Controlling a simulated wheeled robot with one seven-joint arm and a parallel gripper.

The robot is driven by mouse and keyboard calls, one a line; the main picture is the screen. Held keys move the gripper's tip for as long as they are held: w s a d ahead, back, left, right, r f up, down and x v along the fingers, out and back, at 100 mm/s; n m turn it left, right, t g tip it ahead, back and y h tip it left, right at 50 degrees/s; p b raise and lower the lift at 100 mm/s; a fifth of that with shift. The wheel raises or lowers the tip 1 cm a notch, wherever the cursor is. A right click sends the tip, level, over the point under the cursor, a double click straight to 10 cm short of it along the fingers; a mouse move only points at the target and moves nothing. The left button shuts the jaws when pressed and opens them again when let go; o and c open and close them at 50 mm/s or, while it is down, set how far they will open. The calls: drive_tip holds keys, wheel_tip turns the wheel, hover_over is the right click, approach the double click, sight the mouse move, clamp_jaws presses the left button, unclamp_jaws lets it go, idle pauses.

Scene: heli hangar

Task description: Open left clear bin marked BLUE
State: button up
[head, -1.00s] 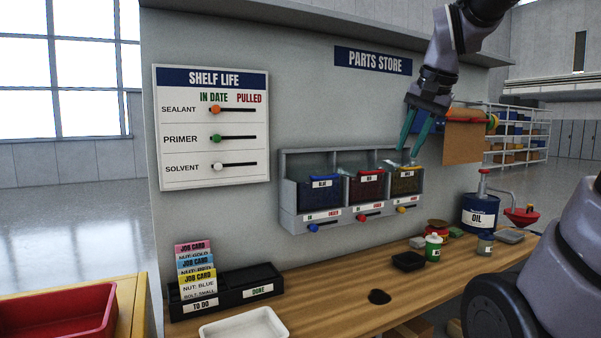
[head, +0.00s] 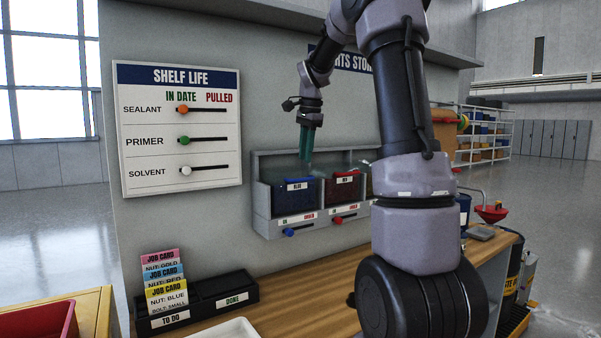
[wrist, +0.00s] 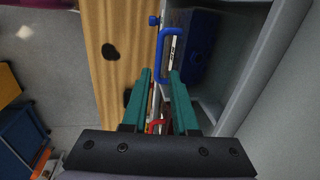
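The left clear bin marked BLUE (head: 296,193) sits in the grey wall rack, dark blue inside, with a white label on its front. In the wrist view its blue loop handle (wrist: 164,53) stands near the top centre, and dark blue contents (wrist: 199,47) show beside it. My gripper (head: 306,157) points down just above the bin's right part, near the red bin. In the wrist view my gripper (wrist: 160,75) has its two green fingers apart with nothing held. The fingertips are close to the handle's lower end; whether they touch it I cannot tell.
The RED bin (head: 344,188) is right of the blue one; a third bin is mostly behind my arm. Blue (head: 288,232) and red (head: 338,220) slider knobs sit below. The wooden bench (head: 300,305) holds the job card tray (head: 208,301).

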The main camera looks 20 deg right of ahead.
sight(304, 179)
drive_tip(key=f, duration=0.4)
drive_tip(key=w+f, duration=0.1)
drive_tip(key=f, duration=0.1)
clamp_jaws()
idle(1.4)
